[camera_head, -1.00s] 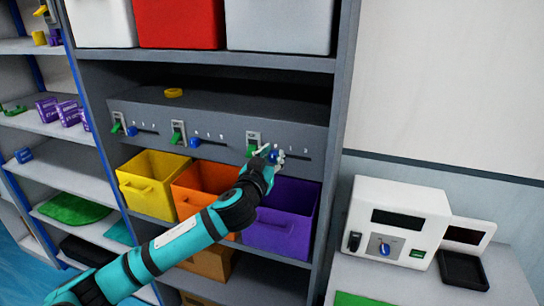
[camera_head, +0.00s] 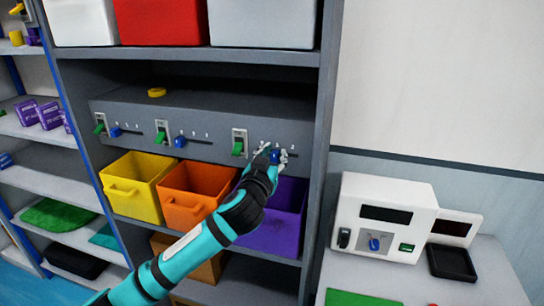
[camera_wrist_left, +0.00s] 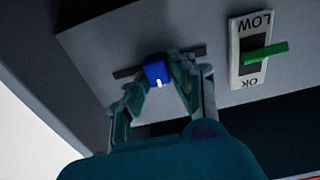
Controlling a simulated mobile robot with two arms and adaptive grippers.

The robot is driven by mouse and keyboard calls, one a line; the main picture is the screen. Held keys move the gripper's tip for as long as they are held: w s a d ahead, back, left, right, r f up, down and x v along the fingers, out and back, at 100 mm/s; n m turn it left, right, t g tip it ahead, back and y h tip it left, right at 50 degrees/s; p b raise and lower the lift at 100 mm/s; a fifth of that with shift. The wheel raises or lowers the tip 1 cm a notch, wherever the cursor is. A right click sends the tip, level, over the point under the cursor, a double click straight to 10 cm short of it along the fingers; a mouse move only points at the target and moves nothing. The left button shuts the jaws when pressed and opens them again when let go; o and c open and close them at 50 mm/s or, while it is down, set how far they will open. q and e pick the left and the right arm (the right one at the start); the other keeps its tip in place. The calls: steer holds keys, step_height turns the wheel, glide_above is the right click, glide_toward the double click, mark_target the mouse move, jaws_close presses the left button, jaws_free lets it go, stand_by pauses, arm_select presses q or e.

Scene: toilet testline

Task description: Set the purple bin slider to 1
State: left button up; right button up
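The purple bin (camera_head: 272,228) sits in the shelf bay, partly hidden behind my left arm. Above it, the grey panel holds a slider with a blue knob (camera_head: 275,157), beside a switch with a green lever (camera_head: 238,147). The label 2 shows right of the knob; the other labels are hard to read behind my fingers. My left gripper (camera_head: 272,154) has its fingers on both sides of the knob. In the left wrist view the fingertips (camera_wrist_left: 160,82) close around the blue knob (camera_wrist_left: 157,71) in its dark slot. My right gripper is not in view.
Yellow (camera_head: 135,188) and orange (camera_head: 192,195) bins stand to the left, each under its own slider and switch. A yellow disc (camera_head: 157,92) lies on the panel's top. A white device (camera_head: 383,218) stands on the counter at the right, beyond the shelf's side wall.

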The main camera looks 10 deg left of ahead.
arm_select(q)
steer(key=o, duration=0.3)
steer(key=shift+o, duration=0.2)
steer(key=shift+s, duration=0.1)
steer(key=shift+s, duration=0.3)
steer(key=s, duration=1.1)
steer(key=shift+s+a, duration=0.15)
